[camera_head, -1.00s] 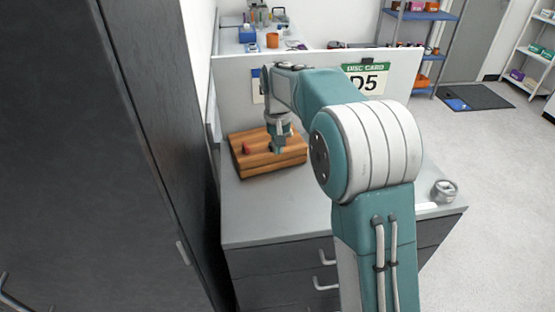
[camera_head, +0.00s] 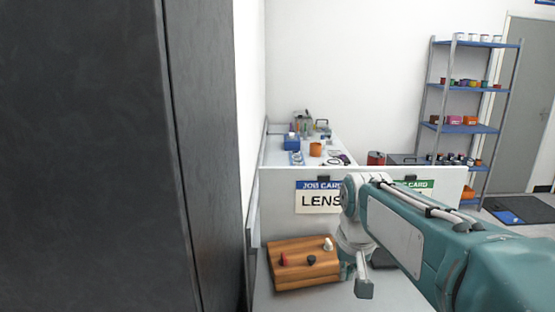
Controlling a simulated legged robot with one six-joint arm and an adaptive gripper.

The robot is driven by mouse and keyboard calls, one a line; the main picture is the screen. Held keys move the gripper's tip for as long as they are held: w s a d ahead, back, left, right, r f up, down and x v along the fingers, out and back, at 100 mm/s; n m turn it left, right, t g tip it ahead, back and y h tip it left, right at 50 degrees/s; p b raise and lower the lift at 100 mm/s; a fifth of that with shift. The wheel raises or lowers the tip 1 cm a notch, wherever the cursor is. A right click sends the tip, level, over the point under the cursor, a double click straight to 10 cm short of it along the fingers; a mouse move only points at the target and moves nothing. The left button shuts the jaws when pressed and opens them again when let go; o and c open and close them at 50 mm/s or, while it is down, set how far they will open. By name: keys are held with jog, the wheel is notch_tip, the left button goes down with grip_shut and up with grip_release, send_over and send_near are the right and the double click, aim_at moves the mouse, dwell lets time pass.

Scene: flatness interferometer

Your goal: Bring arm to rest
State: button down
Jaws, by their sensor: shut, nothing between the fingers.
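My arm reaches in from the lower right over the bench (camera_head: 300,304). My gripper (camera_head: 363,289) hangs pointing down just right of a brown wooden block (camera_head: 292,247). It is shut, with nothing seen in it. The block lies on the bench and bears a small red piece (camera_head: 283,259), a black piece (camera_head: 311,260) and a white piece (camera_head: 328,244). The gripper looks apart from the block.
A white panel (camera_head: 280,205) with a LENS job card (camera_head: 318,203) stands behind the block; my arm partly covers a second card. A dark cabinet (camera_head: 90,150) fills the left. Blue-shelved racking (camera_head: 463,126) stands at the back right.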

jog(key=s+d+f+t, duration=0.1)
jog(key=s+f, duration=0.1)
jog(key=s, duration=0.7)
jog(key=s+d+f+t, duration=0.1)
jog(key=s+t, duration=0.1)
jog(key=s, duration=0.7)
jog(key=shift+s+f, duration=0.15)
jog(key=shift+f, duration=0.2)
